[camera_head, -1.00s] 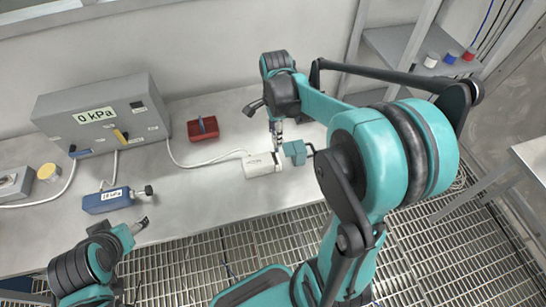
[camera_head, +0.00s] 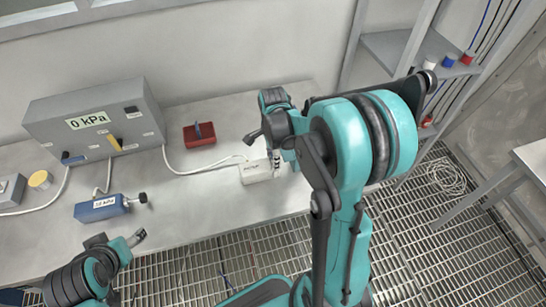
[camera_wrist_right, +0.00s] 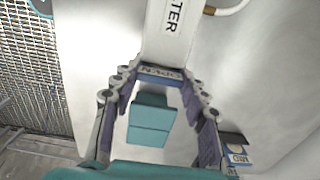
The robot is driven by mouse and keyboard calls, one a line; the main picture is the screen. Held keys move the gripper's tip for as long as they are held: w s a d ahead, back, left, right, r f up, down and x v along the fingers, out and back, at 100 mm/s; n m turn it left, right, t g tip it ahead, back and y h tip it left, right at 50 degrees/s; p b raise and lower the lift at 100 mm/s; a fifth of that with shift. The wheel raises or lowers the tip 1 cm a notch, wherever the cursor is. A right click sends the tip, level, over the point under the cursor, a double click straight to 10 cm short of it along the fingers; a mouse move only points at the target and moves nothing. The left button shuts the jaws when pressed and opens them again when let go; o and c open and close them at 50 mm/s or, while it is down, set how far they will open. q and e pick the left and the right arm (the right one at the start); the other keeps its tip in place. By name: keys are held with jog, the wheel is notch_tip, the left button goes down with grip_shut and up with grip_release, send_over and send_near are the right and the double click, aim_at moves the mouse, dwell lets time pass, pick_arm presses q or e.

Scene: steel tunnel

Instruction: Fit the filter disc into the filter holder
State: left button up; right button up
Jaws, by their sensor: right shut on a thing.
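The white filter holder (camera_head: 257,172) lies on the steel bench with a hose at its left end. It also shows in the right wrist view (camera_wrist_right: 168,32), with "FILTER" lettering and an end part marked "OPEN". My right gripper (camera_wrist_right: 157,75) is shut on that end part, its fingertips on either side. It comes down at the holder's right end in the head view (camera_head: 276,166). A teal block (camera_wrist_right: 151,120) shows between its fingers, below the holder end. My left gripper (camera_head: 138,237) is at the bench's front edge; its jaw state is unclear. I cannot identify the filter disc.
A grey "0 kPa" panel (camera_head: 97,120), a red tray (camera_head: 194,139), a blue kPa-labelled box (camera_head: 97,208) and a yellow round piece (camera_head: 40,180) are on the bench. A small blue-labelled item (camera_wrist_right: 237,153) is near my right gripper. Shelves (camera_head: 400,50) stand right.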

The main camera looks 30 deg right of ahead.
jog(key=shift+f, duration=0.2)
jog(key=o, duration=0.9)
jog(key=shift+o, duration=0.2)
jog(key=shift+r, duration=0.2)
jog(key=shift+r, duration=0.3)
notch_tip(320, 180, up, 11)
jog(key=p, duration=0.4)
jog(key=s+a+r+n+t, duration=0.4)
jog(key=s+a+n+t, duration=0.3)
jog(key=n, duration=1.3)
jog(key=s+a, duration=0.3)
jog(key=s, duration=0.1)
jog(key=shift+a+n, duration=0.3)
jog(key=shift+n, duration=0.1)
